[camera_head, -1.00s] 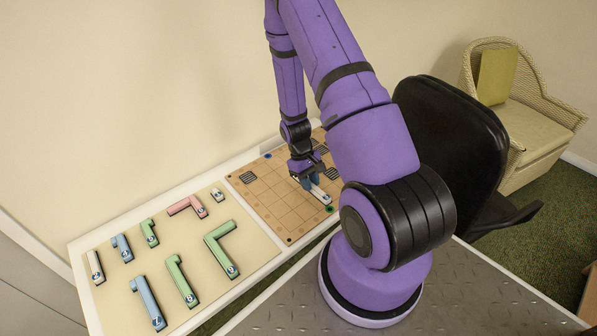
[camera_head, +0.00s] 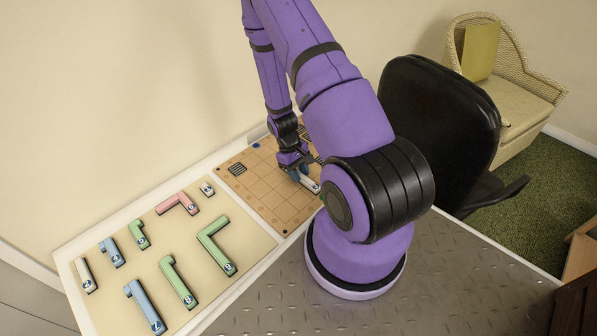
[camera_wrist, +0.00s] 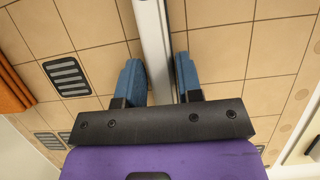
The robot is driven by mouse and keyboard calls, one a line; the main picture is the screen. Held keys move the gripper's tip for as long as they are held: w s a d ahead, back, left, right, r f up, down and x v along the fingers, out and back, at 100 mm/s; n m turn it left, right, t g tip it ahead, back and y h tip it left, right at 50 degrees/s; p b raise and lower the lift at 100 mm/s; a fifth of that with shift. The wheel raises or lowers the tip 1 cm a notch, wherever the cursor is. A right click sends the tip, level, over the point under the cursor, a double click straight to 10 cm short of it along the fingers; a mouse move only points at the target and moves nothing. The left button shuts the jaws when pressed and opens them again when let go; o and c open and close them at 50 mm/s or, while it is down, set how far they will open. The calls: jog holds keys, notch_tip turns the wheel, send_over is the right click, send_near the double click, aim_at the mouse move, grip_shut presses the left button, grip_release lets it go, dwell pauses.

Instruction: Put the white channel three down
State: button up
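A white bar-shaped channel (camera_head: 311,184) lies along the tan gridded board (camera_head: 272,206), near its right side. Its number is too small to read. My gripper (camera_head: 301,174) points down at the channel with its blue fingers on either side of it. In the wrist view the channel (camera_wrist: 155,35) runs between the two fingers (camera_wrist: 161,78), which sit close against its sides. The channel looks at or just above the board surface; whether it touches is unclear. My arm and base hide the board's right part.
A pale panel (camera_head: 135,287) left of the board holds several blue, green, pink and white pieces. Striped dark patches mark the board, one at its left (camera_head: 237,169). A black chair (camera_head: 440,140) stands close on the right. The board's front left cells are bare.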

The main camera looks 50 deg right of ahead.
jog(key=shift+o, duration=1)
jog(key=v, duration=1.2)
jog(key=shift+r, duration=0.25)
jog(key=a+r+t, duration=0.2)
jog(key=a+r, duration=0.3)
jog(key=r, duration=0.8)
jog(key=a+r+t, duration=0.3)
jog(key=a+r, duration=0.1)
jog(key=r, duration=0.8)
jog(key=s+a+r+t, duration=0.2)
jog(key=s+a+r, duration=0.3)
jog(key=s+r, duration=0.3)
jog(key=s+a+r+t, duration=0.2)
jog(key=s+a+r, duration=0.3)
jog(key=s+r, duration=0.2)
jog(key=shift+s+a+r+n+t, duration=0.3)
jog(key=shift+s+r+t, duration=0.1)
jog(key=shift+r, duration=0.25)
